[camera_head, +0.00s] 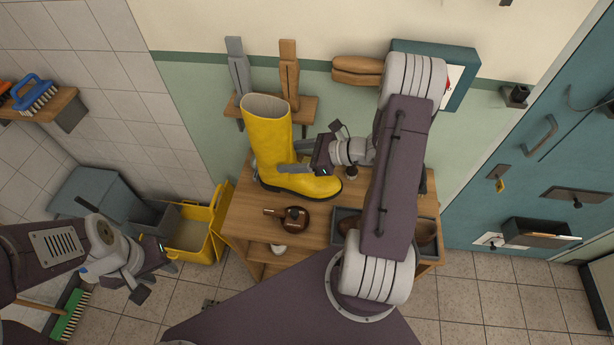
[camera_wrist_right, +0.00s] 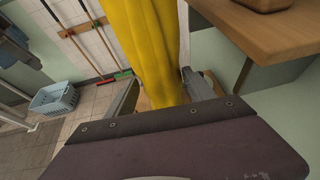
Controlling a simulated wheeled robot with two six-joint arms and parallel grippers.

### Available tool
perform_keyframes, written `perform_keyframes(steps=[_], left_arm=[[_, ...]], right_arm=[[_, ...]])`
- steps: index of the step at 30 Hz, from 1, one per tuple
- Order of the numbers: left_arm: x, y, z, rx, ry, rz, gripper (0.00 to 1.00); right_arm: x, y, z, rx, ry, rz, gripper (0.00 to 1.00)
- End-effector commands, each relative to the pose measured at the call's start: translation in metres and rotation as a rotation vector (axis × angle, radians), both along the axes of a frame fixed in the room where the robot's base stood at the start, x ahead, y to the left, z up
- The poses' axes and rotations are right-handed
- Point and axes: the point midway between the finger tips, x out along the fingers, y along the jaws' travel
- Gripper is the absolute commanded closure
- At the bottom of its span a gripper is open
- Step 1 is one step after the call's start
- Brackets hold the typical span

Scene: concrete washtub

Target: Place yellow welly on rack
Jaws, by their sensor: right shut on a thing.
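The yellow welly (camera_head: 268,135) is upright in the head view, toe to the right, above or on the back left of a wooden bench (camera_head: 245,215). I cannot tell whether its sole touches the bench. My right gripper (camera_head: 297,158) is shut on it from the right, near the ankle. In the right wrist view the yellow welly (camera_wrist_right: 148,40) fills the space between the fingers of my right gripper (camera_wrist_right: 160,92). A wooden wall rack (camera_head: 305,104) behind it holds a grey and a brown upright form. My left gripper (camera_head: 158,272) is open and empty, low at the left.
On the bench are a round brown dish (camera_head: 292,217) and a grey tray (camera_head: 345,213) with brown items. A yellow bucket (camera_head: 215,225) stands left of the bench. A teal box (camera_head: 462,75) hangs on the wall. A blue basket (camera_wrist_right: 53,99) is on the floor.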

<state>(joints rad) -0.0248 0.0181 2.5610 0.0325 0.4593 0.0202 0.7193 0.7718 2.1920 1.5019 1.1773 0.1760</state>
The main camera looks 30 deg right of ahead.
Motion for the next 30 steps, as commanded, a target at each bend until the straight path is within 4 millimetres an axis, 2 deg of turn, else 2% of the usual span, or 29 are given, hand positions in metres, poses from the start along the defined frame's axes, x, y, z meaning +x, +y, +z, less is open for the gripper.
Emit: perform_keyframes(steps=[1,7,13,24,25,27,30], left_arm=[[0.000,0.000,-0.001,0.000,0.000,0.000,0.64],[0.000,0.000,-0.001,0.000,-0.001,0.000,0.64],[0.000,0.000,-0.003,0.000,-0.001,0.000,0.64],[0.000,0.000,-0.006,0.000,-0.001,0.000,0.64],[0.000,0.000,-0.006,0.000,0.000,0.000,0.64],[0.000,0.000,-0.005,0.000,-0.001,0.000,0.64],[0.000,0.000,-0.005,0.000,-0.001,0.000,0.64]], right_arm=[[0.000,0.001,-0.007,0.003,0.000,0.000,1.00],[0.001,0.000,-0.017,0.002,-0.001,0.000,1.00],[0.001,0.000,-0.050,0.002,-0.001,0.000,1.00],[0.001,0.000,-0.056,-0.001,-0.004,0.000,1.00],[0.001,0.000,-0.057,-0.001,-0.002,0.000,0.35],[0.000,0.000,-0.056,-0.001,-0.001,0.001,0.16],[0.000,0.000,-0.056,-0.001,-0.001,0.001,0.16]])
